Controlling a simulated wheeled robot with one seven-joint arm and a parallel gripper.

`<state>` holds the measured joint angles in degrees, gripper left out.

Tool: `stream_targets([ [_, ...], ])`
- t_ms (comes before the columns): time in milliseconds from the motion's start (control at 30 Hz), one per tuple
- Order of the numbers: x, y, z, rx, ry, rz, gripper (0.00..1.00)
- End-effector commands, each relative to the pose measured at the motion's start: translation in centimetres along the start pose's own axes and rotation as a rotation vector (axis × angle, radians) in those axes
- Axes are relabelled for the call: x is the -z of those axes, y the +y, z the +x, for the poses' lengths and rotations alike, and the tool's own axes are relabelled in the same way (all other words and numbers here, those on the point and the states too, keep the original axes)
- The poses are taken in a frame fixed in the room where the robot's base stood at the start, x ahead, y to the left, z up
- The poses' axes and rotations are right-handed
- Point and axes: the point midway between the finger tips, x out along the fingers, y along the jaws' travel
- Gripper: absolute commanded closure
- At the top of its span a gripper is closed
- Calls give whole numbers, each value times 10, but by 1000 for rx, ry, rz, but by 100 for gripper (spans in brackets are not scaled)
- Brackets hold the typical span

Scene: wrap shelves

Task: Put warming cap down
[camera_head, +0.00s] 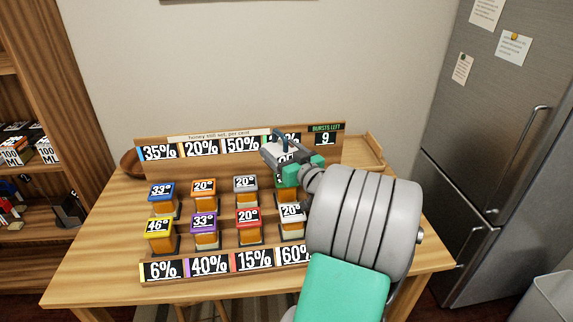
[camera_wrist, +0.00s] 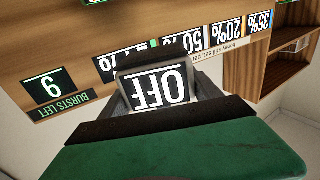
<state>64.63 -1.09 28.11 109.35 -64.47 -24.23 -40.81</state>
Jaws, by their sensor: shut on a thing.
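My gripper (camera_head: 276,152) is shut on the warming cap, above the back right part of the jar rack. In the wrist view the cap (camera_wrist: 158,87) is a dark grey block with an OFF display, seen upside down between the fingers. Jars with coloured lids stand in two rows: blue 33° (camera_head: 161,190), orange 20° (camera_head: 204,188) and grey 20° (camera_head: 245,186) behind; yellow 46° (camera_head: 158,226), purple 33° (camera_head: 204,222), red 20° (camera_head: 248,219) and white 20° (camera_head: 291,213) in front. The back right spot is mostly hidden by my gripper.
Percent cards run along the back board (camera_head: 190,140) and front strip (camera_head: 224,262). A sign reads BURSTS LEFT 9 (camera_head: 326,136). A wooden tray (camera_head: 375,150) is at the back right, a brown bowl (camera_head: 130,163) at the back left. A fridge (camera_head: 500,130) stands right.

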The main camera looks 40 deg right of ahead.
Motion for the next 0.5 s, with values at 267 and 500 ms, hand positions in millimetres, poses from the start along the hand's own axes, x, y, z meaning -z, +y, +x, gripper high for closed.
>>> stream_targets([
  [267,-36,27,14,0,3,1,97],
  [500,-65,27,14,1,3,-1,97],
])
